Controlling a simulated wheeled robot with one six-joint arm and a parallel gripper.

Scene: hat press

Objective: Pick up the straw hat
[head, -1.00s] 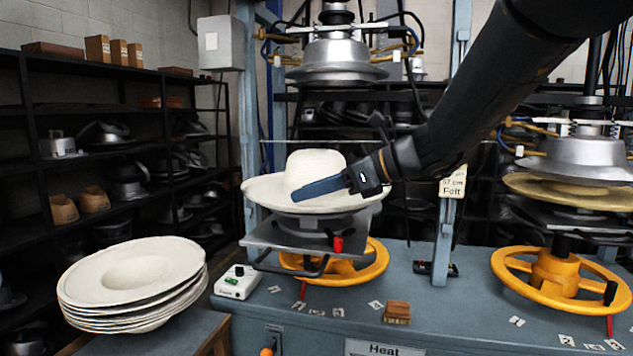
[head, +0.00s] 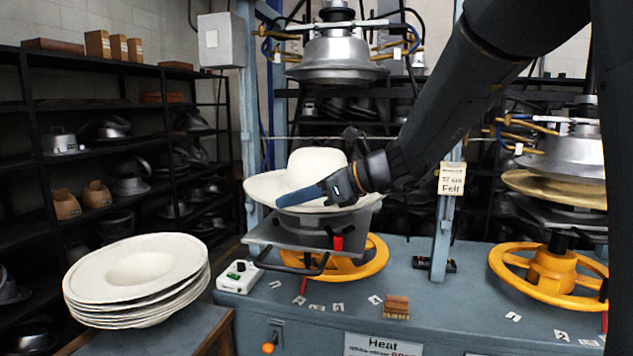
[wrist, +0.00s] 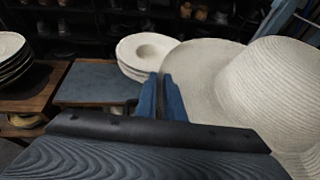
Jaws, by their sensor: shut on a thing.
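The straw hat (head: 316,165) is pale cream with a rounded crown and wide brim. It sits crown up at the left press, over a grey metal form (head: 352,222); I cannot tell whether it still touches the form. My gripper (head: 300,197) reaches in from the right, in front of the hat. Its blue fingers are shut on the near part of the brim. In the wrist view, the hat (wrist: 270,85) fills the right side with its woven ridges showing, and the fingers (wrist: 161,95) close at the brim's edge. Part of the brim is hidden behind my gripper.
A stack of pale hats (head: 137,268) stands on a table (head: 180,325) at the left. An orange handwheel (head: 370,262) is below the hat, and a metal press head (head: 335,58) hangs above it. A white control box (head: 238,277) and brown block (head: 397,306) lie on the bench.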

